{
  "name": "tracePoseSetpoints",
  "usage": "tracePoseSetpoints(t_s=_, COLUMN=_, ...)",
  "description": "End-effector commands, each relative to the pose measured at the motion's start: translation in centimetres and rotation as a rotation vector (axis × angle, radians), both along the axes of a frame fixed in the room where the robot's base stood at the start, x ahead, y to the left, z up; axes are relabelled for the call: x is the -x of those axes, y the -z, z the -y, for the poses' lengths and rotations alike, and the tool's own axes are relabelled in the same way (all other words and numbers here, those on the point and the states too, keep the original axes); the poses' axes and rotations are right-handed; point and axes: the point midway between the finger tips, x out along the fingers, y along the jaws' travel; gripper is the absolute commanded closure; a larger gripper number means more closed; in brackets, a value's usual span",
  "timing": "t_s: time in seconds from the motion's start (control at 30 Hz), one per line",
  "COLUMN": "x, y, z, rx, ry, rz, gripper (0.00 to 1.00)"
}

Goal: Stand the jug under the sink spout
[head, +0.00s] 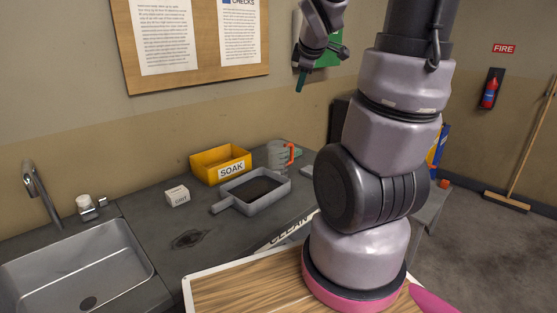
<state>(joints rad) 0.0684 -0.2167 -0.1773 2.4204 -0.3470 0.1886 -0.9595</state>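The jug (279,156) is grey with an orange-red handle on its right side. It stands upright at the back of the dark counter, right of the yellow bin. The steel sink (85,268) is at the lower left, and its basin is empty. Its curved spout (36,182) rises at the left rear, with a tap knob beside it. My gripper (309,78) is high at the top centre, in front of the wall and well above the counter, apart from the jug. One teal-tipped finger points down; I cannot make out the finger gap.
A yellow SOAK bin (220,163), a grey tray with a handle (258,205) and a small GRIT box (177,196) stand left of the jug. A wooden-topped surface (235,290) is in front. The counter strip beside the sink is mostly clear.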

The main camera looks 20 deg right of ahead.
Motion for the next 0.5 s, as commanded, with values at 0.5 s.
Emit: tracePoseSetpoints(t_s=0.5, x=-9.1, y=17.9, z=7.1, rx=1.203, ry=-1.367, rz=-0.156, gripper=0.64)
